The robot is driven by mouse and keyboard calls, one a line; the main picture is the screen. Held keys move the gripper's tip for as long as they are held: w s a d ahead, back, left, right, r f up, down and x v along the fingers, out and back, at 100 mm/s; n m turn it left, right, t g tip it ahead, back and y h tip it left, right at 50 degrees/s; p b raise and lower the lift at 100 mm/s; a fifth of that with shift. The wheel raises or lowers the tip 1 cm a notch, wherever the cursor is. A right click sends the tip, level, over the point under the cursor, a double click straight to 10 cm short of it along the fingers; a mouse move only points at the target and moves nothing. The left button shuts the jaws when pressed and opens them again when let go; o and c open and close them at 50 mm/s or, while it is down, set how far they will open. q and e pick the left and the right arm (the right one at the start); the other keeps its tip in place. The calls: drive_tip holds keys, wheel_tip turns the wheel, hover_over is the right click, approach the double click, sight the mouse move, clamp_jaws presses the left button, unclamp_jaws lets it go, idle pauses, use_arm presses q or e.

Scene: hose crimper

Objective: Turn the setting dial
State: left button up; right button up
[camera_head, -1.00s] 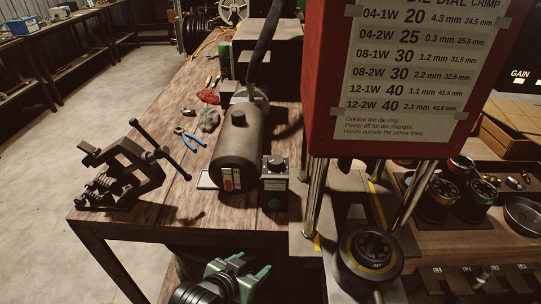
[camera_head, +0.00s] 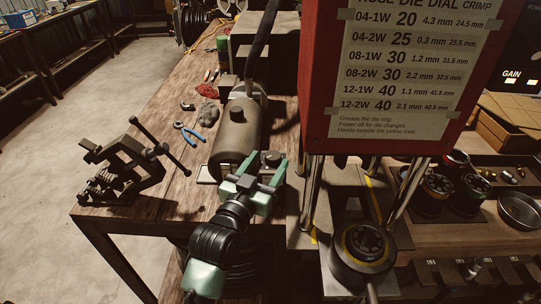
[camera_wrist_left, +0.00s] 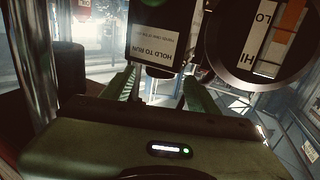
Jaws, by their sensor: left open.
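Contact cannot be told. My right gripper is not in view.
The dark cylinder (camera_head: 237,138) has a LO/HI gauge end (camera_wrist_left: 262,40). The red press head (camera_head: 316,100) with its chart stands right, on steel posts. A black die (camera_head: 365,245) sits in front. A black vise (camera_head: 122,168) and blue pliers (camera_head: 190,133) are left.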

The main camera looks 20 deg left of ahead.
sight(273, 158)
use_arm(q)
drive_tip(key=shift+w+d, duration=0.15)
drive_tip(key=shift+w, duration=0.95)
drive_tip(key=shift+c, duration=0.3)
clamp_jaws()
